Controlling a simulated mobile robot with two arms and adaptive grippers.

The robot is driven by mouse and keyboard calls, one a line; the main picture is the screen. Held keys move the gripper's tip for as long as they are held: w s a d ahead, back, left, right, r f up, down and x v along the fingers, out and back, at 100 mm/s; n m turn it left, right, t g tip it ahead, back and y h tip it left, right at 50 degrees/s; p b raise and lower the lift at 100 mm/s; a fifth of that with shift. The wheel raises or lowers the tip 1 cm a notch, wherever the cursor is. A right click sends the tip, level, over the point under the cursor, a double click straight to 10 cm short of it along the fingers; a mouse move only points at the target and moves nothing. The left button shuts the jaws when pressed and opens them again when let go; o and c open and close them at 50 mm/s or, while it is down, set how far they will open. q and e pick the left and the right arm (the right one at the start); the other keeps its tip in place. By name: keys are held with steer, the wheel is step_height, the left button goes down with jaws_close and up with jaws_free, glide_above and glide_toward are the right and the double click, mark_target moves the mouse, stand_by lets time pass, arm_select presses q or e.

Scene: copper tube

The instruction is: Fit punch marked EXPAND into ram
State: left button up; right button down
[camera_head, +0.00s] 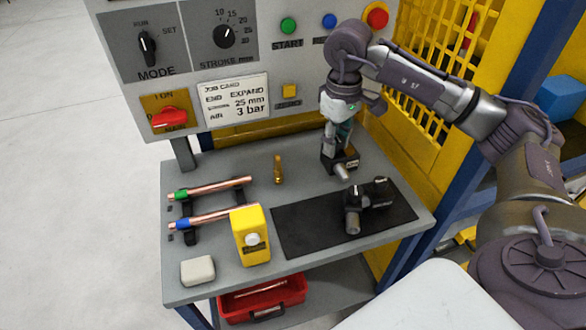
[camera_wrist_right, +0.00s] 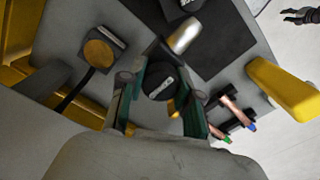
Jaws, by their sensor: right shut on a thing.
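My right gripper (camera_head: 338,132) is over the back right of the table. In the right wrist view its teal fingers (camera_wrist_right: 160,98) are shut on a dark round punch (camera_wrist_right: 160,82) with a small white marking, too small to read. Below it in the head view is a black block (camera_head: 340,158), partly hidden. The wrist view shows a black block with a gold disc on top (camera_wrist_right: 100,52) beside the fingers. Other dark tooling with a silver stem (camera_head: 352,222) is on the black mat (camera_head: 300,232). I cannot tell which part is the ram. My left gripper (camera_wrist_right: 299,16) shows small and apart, fingers spread.
Copper tubes with green and blue ends (camera_head: 215,188) lie on a rack at left. The control panel (camera_head: 185,60) rises behind. A red bin (camera_head: 265,298) is below.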

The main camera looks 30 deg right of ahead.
steer(key=w+a+f, duration=0.2)
steer(key=w+a+f+b, duration=0.1)
steer(key=w+a+f, duration=0.1)
steer(key=f, duration=0.1)
steer(key=w+a+f+b, duration=0.1)
steer(key=a+f, duration=0.1)
steer(key=f, duration=0.1)
steer(key=shift+w+f, duration=0.2)
steer(key=shift+w, duration=0.2)
steer(key=shift+w+f+b, duration=0.1)
steer(key=shift+f+b, duration=0.15)
steer(key=shift+b, duration=0.05)
steer(key=shift+f, duration=0.1)
steer(key=c, duration=0.8)
jaws_free()
